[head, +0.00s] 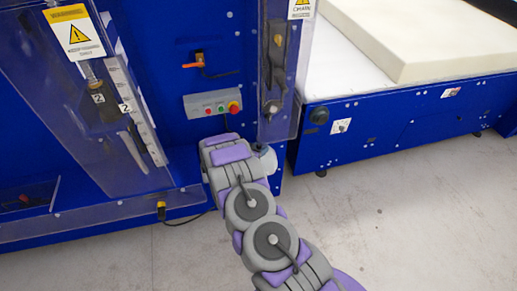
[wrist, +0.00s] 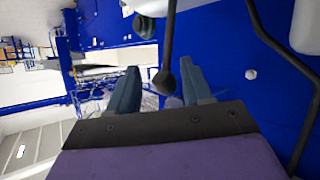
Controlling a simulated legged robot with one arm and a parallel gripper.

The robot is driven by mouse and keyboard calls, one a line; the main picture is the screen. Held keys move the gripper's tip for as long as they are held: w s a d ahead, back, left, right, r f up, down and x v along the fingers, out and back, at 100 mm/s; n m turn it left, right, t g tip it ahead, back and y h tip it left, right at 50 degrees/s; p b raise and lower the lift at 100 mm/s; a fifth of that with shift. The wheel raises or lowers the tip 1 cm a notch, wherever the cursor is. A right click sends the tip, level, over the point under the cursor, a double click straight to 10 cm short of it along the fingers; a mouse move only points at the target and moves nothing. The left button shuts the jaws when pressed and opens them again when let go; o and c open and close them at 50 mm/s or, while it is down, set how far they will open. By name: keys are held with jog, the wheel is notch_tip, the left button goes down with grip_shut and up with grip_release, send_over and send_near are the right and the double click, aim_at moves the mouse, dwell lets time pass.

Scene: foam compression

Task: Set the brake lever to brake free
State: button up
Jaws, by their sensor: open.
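In the wrist view, a dark rod with a rounded knob (wrist: 166,80) at its end hangs between my two fingers. It looks like a lever, but no label shows that it is the brake lever. My gripper (wrist: 159,80) is open, with one blue-grey finger on each side of the knob. I see gaps beside the knob and cannot tell its depth relative to the fingertips. In the head view, my arm reaches to the blue machine below the button box, and my fingers and this knob are hidden there.
A grey button box (head: 212,103) with a red stop button sits above my arm. An orange-tipped handle (head: 194,65) is higher up. Clear guards (head: 280,70) stand close on the right. A foam block (head: 425,40) lies on the table at right. The grey floor (head: 400,215) is clear.

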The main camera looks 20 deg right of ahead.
jog(key=p+v, duration=0.1)
jog(key=v, duration=1.6)
jog(key=w+a+r+n+t+y, duration=0.2)
jog(key=w+a+r+y, duration=0.3)
jog(key=a+r+y, duration=0.55)
jog(key=s+a+r+n+g+y+b, duration=0.1)
jog(key=s+a+r+n+g+y, duration=0.35)
jog(key=s+r, duration=0.65)
jog(key=s+d+r+n+g+h, duration=0.1)
jog(key=s+d, duration=0.4)
jog(key=s, duration=0.7)
jog(key=s+d+r+g+h+b, duration=0.1)
jog(key=s+d, duration=0.5)
jog(key=s, duration=0.7)
jog(key=s+d+r+n+g+h, duration=0.1)
jog(key=s+d+g, duration=0.4)
jog(key=s, duration=0.7)
jog(key=shift+s+d+r+n+h, duration=0.35)
jog(key=shift+r+h, duration=0.15)
jog(key=shift+r, duration=0.45)
